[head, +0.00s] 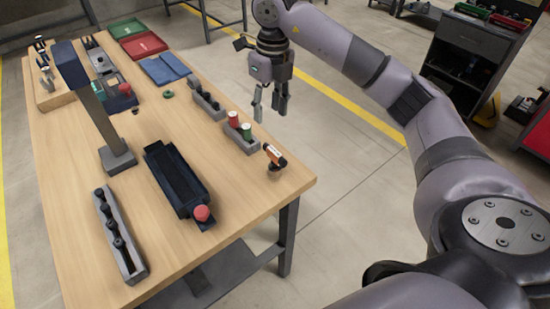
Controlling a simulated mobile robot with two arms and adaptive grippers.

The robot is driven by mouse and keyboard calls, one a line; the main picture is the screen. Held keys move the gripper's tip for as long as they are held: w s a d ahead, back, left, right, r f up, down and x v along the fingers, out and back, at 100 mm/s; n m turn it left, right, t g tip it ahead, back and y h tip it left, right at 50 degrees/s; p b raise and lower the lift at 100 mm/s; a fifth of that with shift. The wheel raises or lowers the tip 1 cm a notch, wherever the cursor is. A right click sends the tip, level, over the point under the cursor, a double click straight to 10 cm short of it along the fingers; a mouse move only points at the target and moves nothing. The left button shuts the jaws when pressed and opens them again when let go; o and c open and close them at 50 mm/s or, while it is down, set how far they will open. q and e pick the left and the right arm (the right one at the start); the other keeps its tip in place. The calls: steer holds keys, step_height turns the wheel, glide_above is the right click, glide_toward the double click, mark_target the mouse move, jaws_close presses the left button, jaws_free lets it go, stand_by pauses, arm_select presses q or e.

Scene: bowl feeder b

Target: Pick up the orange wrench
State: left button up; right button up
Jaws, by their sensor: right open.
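A small orange and black tool (275,155), which I take to be the orange wrench, is at the right edge of the wooden table (262,197), tilted; its exact shape is too small to tell. My right gripper (270,112) is open and empty, pointing down. In the picture it is above the tool, past the table's right edge. The gripper and the tool are apart. My left gripper is not in view.
Beside the tool is a grey holder (241,142) with red and green-topped pieces. A black tray (176,179) with a red button (202,213) lies mid-table. A dark post (92,105) stands at left. A black cabinet (469,61) stands at the back right.

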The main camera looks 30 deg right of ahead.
steer(key=d, duration=0.2)
steer(key=p, duration=0.3)
glide_toward(275, 151)
steer(key=shift+h, duration=0.4)
steer(key=f, duration=0.5)
steer(key=shift+a+f, duration=0.25)
steer(key=shift+f, duration=0.15)
step_height(275, 151, down, 5)
steer(key=p, duration=0.3)
steer(key=shift+a+r, duration=0.15)
steer(key=shift+w+f, duration=0.1)
steer(key=shift+f, duration=0.25)
steer(key=shift+c, duration=0.2)
jaws_close()
